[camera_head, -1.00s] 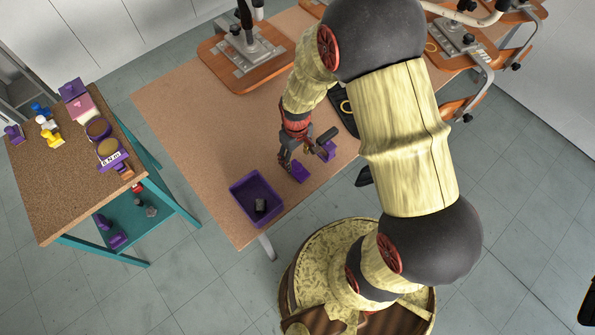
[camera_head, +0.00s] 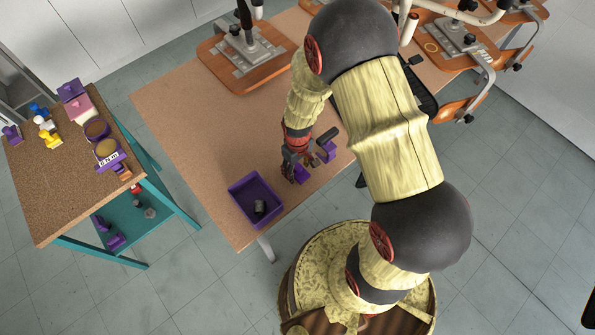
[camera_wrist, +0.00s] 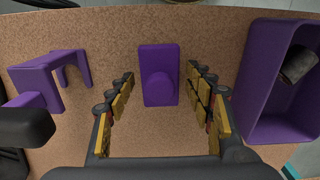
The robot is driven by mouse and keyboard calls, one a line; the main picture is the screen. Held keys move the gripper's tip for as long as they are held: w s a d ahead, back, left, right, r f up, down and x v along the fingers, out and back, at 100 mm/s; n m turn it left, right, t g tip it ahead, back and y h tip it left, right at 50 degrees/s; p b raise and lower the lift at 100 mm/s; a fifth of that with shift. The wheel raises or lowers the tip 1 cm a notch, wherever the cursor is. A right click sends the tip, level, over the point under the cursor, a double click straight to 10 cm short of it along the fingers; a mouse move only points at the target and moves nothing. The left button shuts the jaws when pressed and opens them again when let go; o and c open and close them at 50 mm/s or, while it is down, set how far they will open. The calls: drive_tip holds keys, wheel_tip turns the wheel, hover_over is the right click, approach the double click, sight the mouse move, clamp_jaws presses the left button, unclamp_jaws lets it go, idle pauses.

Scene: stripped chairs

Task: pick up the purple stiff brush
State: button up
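My gripper (camera_wrist: 160,90) is open, with a finger on either side of the block in the wrist view. No finger visibly touches it, and the height gap is hard to judge. In the head view my gripper (camera_head: 294,168) is just over the block and hides part of it.
A purple bin (camera_wrist: 247,100) holding a dark grey cylinder (camera_wrist: 298,64) stands right of the block. A purple bridge-shaped piece (camera_wrist: 48,62) stands to the left, near a black-ended object (camera_wrist: 25,125). The table (camera_head: 180,130) is clear towards the back left.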

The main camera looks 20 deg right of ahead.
drive_tip(key=c, duration=1)
drive_tip(key=shift+c, duration=0.2)
drive_tip(key=shift+r, duration=0.1)
drive_tip(key=shift+r, duration=0.65)
drive_tip(key=s+a+r+p, duration=0.3)
drive_tip(key=s+r, duration=0.8)
drive_tip(key=s, duration=0.2)
drive_tip(key=shift+s+r, duration=0.25)
drive_tip(key=shift+s, duration=0.15)
drive_tip(key=o, duration=0.7)
drive_tip(key=shift+w, duration=0.1)
drive_tip(key=c, duration=0.5)
